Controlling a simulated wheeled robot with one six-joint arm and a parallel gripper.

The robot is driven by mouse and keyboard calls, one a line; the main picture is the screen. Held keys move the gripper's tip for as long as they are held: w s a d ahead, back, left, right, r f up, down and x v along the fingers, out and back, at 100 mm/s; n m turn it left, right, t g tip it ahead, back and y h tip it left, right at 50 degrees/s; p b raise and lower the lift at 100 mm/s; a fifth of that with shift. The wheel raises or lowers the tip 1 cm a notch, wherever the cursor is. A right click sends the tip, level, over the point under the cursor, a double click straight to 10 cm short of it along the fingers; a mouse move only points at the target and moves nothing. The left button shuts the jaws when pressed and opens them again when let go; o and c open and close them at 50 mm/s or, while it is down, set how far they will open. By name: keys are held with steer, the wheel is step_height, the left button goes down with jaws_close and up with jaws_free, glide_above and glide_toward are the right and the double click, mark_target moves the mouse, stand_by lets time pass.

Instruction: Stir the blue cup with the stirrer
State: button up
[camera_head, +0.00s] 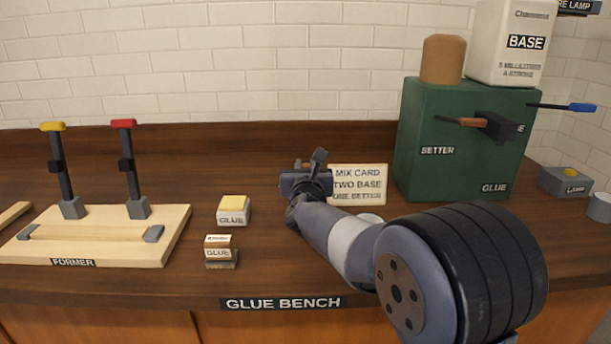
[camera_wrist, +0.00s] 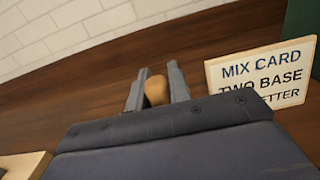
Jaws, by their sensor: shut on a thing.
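My gripper (camera_head: 308,178) is low over the bench, left of the mix card. In the wrist view its two fingers (camera_wrist: 157,78) are shut on a brown, rounded wooden piece (camera_wrist: 156,92), which looks like the end of the stirrer. The rest of that piece is hidden by my gripper. I cannot make out a blue cup in either view; it may be hidden behind my gripper and arm.
The mix card (camera_head: 358,184) stands just right of my gripper. A green setter machine (camera_head: 460,150) with levers stands at right. Small glue blocks (camera_head: 234,217) and the former board (camera_head: 150,250) with two upright clamps are at left. The bench between is clear.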

step_height(320, 180, up, 17)
steer(key=p, duration=0.9)
steer(key=shift+s, duration=0.1)
stand_by(0.4)
